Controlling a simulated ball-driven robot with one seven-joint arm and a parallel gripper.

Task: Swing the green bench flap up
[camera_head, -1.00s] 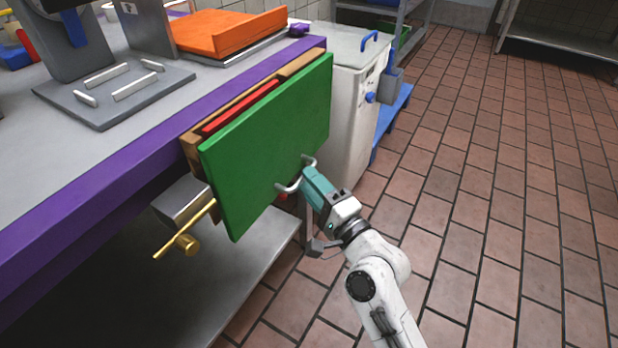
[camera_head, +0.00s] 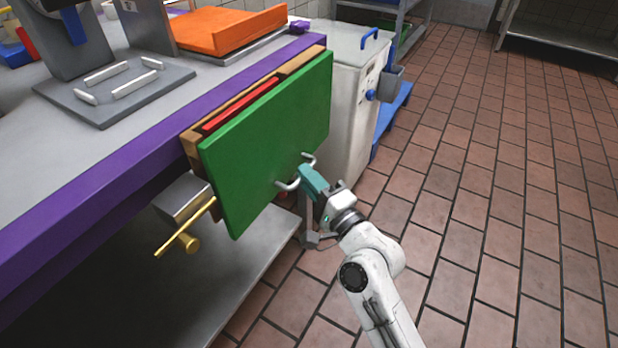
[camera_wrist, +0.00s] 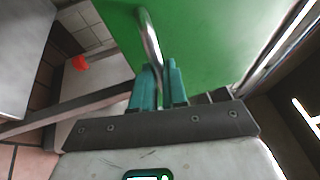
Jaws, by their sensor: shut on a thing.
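The green bench flap (camera_head: 268,145) hangs down, nearly upright, along the purple-edged side of the bench (camera_head: 110,165). A metal bar handle (camera_head: 290,184) is on its lower part, toward the right. My gripper (camera_head: 307,174) is at the handle, with its teal fingers shut on it. In the wrist view, the handle (camera_wrist: 150,38) runs down from the green flap (camera_wrist: 205,45) to between the teal fingertips of my gripper (camera_wrist: 160,75). The exact contact point is partly hidden by the fingers.
A brass-coloured rod with a knob (camera_head: 187,240) sticks out below the flap's left side. A white bin-like machine (camera_head: 352,110) stands just right of the flap. A lower metal shelf (camera_head: 225,275) lies under the bench. The tiled floor (camera_head: 500,190) to the right is clear.

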